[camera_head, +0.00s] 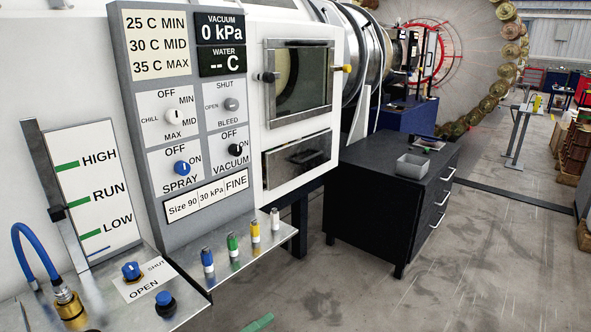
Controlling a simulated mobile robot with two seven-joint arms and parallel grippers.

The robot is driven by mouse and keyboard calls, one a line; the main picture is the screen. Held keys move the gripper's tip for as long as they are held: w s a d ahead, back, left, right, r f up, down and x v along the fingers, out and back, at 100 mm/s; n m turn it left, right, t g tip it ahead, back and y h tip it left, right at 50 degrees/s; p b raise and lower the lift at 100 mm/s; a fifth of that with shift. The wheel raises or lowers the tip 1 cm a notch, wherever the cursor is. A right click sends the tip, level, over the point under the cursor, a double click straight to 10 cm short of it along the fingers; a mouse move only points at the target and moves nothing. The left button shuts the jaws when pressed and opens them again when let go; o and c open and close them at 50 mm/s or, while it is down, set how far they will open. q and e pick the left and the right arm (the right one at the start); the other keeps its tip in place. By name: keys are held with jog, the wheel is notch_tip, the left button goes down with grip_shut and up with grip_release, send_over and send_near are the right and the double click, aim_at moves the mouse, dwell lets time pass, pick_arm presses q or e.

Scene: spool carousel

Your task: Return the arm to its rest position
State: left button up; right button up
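Neither my left nor my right gripper shows in the head view, and no arm of mine can be made out. The control panel (201,133) stands upright at the left, with labelled knobs for chill, bleed, spray and vacuum. Its displays read 0 kPa for vacuum and dashes for water. Below it, a metal shelf (262,236) carries several small bottles with blue, green, yellow and white colouring. A blue valve knob (132,271) sits by a SHUT/OPEN label at the lower left.
A black drawer cabinet (385,200) with a grey tray (412,166) on top stands right of the machine. A level gauge (92,191) and a blue hose (33,245) are at the left. The grey floor (490,260) is largely clear at the right. A small green piece (258,322) shows at the bottom edge.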

pick_arm(q)
jog(key=s+a+f+n+g+y+p, duration=0.1)
jog(key=s+a+f+n+y, duration=0.2)
jog(key=s+n, duration=0.4)
jog(key=s+a+f+n+y+p, duration=0.1)
jog(key=s+a+f+n+y, duration=0.2)
jog(key=n, duration=0.8)
jog(key=s+a+f+n+g+y+p, duration=0.1)
jog(key=s+a+f+n+y, duration=0.3)
jog(key=s+f+n, duration=0.5)
jog(key=s+y, duration=0.2)
jog(key=s, duration=0.2)
jog(key=shift+f+n+g+y, duration=0.3)
jog(key=shift+f, duration=0.05)
pick_arm(e)
jog(key=r, duration=0.2)
jog(key=d+r, duration=0.1)
jog(key=shift+s, duration=0.25)
pick_arm(q)
jog(key=shift+w, duration=0.1)
jog(key=shift+c, duration=0.4)
pick_arm(e)
jog(key=shift+c, duration=0.3)
